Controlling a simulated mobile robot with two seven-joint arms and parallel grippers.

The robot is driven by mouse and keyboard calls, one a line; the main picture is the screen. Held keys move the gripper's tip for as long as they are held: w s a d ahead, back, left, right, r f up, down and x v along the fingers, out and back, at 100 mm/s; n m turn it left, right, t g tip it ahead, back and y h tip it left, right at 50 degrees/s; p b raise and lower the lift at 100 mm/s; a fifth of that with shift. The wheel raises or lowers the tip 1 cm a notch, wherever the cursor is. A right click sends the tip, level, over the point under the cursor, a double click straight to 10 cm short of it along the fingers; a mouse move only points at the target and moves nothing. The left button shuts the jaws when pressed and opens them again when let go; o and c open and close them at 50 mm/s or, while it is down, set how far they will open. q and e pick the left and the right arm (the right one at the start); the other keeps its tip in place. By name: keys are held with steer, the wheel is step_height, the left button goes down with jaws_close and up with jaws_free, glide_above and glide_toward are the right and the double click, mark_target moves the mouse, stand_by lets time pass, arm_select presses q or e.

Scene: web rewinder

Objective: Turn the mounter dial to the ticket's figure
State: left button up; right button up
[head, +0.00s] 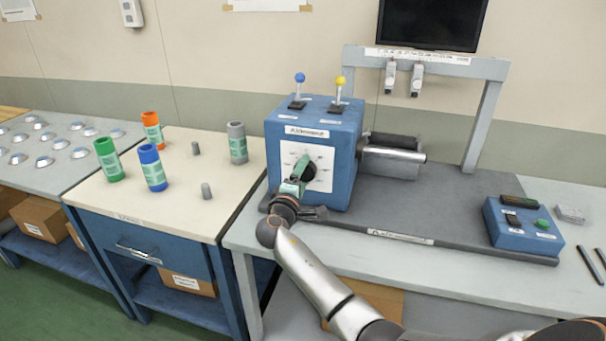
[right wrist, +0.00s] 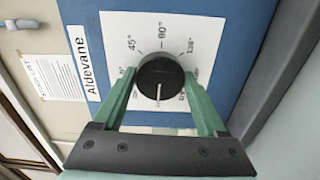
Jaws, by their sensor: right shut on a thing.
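The black mounter dial (right wrist: 160,78) sits on a white plate (right wrist: 203,33) with degree figures around it. The plate is on the front of a blue box (head: 343,128) labelled Aldevane. My right gripper (head: 301,178) is shut on the dial, with one green finger on each side in the right wrist view (right wrist: 162,88). The dial's white line points to the lower edge of that picture. My left gripper is not in view.
Blue (head: 300,78) and yellow (head: 340,82) levers stand on the box. A roller (head: 392,160) is to its right. Several coloured tubes stand on the left table (head: 110,195).

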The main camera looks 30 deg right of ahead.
steer(key=shift+r, duration=0.15)
steer(key=o, duration=1.3)
steer(key=p+v, duration=0.3)
steer(key=v, duration=0.9)
steer(key=shift+a, duration=0.15)
steer(key=shift+s, duration=0.15)
